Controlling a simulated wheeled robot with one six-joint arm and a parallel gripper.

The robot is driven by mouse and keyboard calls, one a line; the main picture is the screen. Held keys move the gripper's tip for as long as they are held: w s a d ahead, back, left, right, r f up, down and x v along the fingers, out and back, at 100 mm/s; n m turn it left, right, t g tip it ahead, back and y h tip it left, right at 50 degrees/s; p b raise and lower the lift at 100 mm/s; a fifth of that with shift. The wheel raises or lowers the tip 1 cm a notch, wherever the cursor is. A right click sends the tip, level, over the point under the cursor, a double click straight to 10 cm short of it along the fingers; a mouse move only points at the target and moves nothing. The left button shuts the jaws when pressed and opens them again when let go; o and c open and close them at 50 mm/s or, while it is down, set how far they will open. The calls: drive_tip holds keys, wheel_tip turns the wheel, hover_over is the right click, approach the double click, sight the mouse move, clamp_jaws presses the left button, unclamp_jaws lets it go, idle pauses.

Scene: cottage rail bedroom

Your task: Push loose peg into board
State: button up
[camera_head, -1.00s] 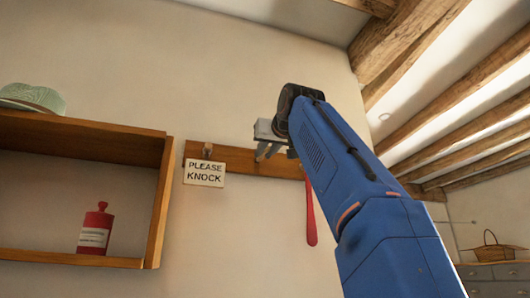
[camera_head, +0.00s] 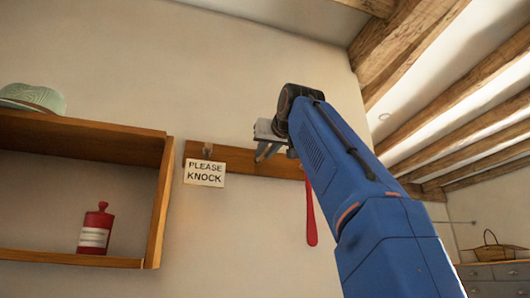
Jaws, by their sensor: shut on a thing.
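A wooden peg board (camera_head: 237,160) is fixed to the wall, partly hidden behind my blue arm at its right. A peg (camera_head: 207,150) shows near its left end, with a white "PLEASE KNOCK" sign (camera_head: 204,173) hanging there. My gripper (camera_head: 264,153) is at the board's middle, its grey fingers in front of the wood. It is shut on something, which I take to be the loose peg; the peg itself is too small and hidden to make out. How deep it sits in the board cannot be seen.
A long red thing (camera_head: 311,211) hangs below the board beside my arm. An open wooden shelf (camera_head: 85,137) at left holds a red bottle (camera_head: 96,229), with a green cap (camera_head: 33,98) on top. A basket (camera_head: 489,252) stands on drawers at far right. The wall below the sign is clear.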

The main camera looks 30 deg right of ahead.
sight(262, 157)
drive_tip(key=shift+x, duration=1.55)
drive_tip(key=o, duration=0.9)
drive_tip(key=v, duration=1.7)
drive_tip(key=shift+s, duration=0.15)
